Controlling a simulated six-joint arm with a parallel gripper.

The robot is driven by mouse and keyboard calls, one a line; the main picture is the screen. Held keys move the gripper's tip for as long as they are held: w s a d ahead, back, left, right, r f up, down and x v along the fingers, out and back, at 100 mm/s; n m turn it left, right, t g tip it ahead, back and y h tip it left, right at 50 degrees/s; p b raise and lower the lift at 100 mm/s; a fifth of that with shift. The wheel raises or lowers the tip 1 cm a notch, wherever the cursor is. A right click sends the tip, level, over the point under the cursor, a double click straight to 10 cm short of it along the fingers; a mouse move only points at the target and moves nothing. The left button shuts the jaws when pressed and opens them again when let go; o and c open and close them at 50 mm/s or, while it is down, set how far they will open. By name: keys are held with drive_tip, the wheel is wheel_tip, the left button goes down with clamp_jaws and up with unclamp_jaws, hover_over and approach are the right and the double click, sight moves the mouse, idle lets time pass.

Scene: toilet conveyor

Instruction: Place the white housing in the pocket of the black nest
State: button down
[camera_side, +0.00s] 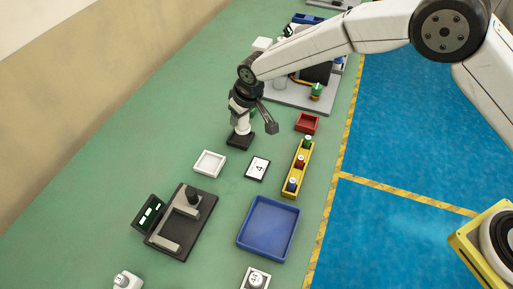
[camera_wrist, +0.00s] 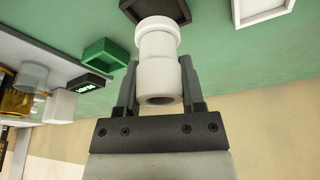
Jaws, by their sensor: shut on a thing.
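The white housing (camera_wrist: 158,62) is a stepped cylinder with an open near end, held between the two dark fingers of my gripper (camera_wrist: 158,76). In the side view my gripper (camera_side: 241,112) points down over the black nest (camera_side: 239,142), and the lower part of the housing (camera_side: 239,130) shows as a white patch just above it. In the wrist view the housing's far end overlaps the black nest (camera_wrist: 172,10). The pocket is hidden by the housing, so I cannot tell whether its end is inside or just above it.
Near the nest are a white tray (camera_side: 209,173), a card marked 4 (camera_side: 257,168), a red tray (camera_side: 307,122) and a yellow rack (camera_side: 288,189). A dark fixture (camera_side: 165,229) and a blue tray (camera_side: 267,250) stand closer. Green bench lies clear left of the nest.

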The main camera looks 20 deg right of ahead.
sight(239, 126)
drive_tip(key=shift+w+a+f, duration=0.1)
drive_tip(key=shift+w+f, duration=0.15)
drive_tip(key=shift+f, duration=0.05)
drive_tip(key=shift+w+a+f, duration=0.1)
drive_tip(key=shift+w+f, duration=0.1)
drive_tip(key=shift+f, duration=1.6)
drive_tip(key=shift+f, duration=0.15)
drive_tip(key=shift+c, duration=1)
unclamp_jaws()
drive_tip(key=v, duration=1.2)
